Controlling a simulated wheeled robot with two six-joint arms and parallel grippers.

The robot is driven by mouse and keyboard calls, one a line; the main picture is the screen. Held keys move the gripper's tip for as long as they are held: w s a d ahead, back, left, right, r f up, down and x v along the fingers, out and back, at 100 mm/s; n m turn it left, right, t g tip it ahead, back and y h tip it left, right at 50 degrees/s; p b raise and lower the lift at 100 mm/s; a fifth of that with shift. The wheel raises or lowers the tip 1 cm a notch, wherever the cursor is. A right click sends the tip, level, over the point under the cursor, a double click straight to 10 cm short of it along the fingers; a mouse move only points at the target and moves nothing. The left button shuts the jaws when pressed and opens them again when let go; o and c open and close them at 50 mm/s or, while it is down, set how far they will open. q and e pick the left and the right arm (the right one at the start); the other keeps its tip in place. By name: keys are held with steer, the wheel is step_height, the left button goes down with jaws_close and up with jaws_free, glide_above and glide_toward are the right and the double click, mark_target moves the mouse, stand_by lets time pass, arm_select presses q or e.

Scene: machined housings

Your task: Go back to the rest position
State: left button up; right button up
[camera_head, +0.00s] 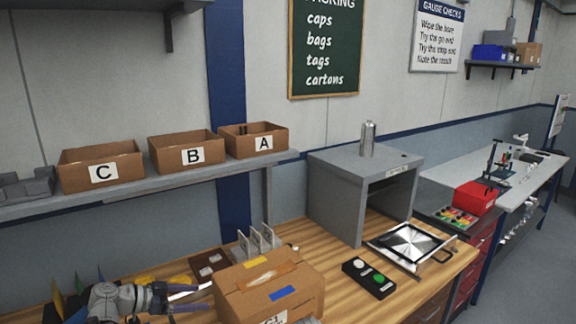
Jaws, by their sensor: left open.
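My left gripper (178,297) is at the lower left of the head view, low over the wooden bench (398,300). Its fingers point right and are open. It is just left of a closed brown carton (268,283) with blue and yellow labels. A pale, thin thing shows by the fingers; I cannot tell whether it touches them. My right gripper is not in view.
Cardboard bins C (101,167), B (187,153) and A (254,140) stand on a shelf above the bench. A grey machine housing (340,200), a button box (368,278) and a shiny metal plate (411,240) are to the right. Open floor lies far right.

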arm_select(q)
steer(key=s+d+f+n+g+y, duration=0.2)
steer(key=s+d+f+n+y, duration=0.1)
steer(key=s+f, duration=0.1)
steer(key=s+d+f+n+g+y, duration=0.2)
steer(key=s+d+f+n+y, duration=0.1)
steer(key=s+f+y, duration=0.1)
steer(key=s+d+f+n+g+y, duration=0.2)
steer(key=s+d+f+n+y, duration=0.1)
steer(key=s+f+n, duration=0.1)
steer(key=shift+s+d+f, duration=0.3)
steer(key=shift+f, duration=0.05)
steer(key=shift+s+n+y, duration=0.35)
steer(key=shift+n+y, duration=0.05)
steer(key=shift+y, duration=0.2)
steer(key=s+d+m+g+y, duration=0.1)
steer(key=s+d+m, duration=0.2)
steer(key=d, duration=0.7)
steer(key=shift+s+d+m, duration=0.3)
steer(key=shift+s+m, duration=0.1)
steer(key=shift+s, duration=0.85)
steer(key=shift+c, duration=0.2)
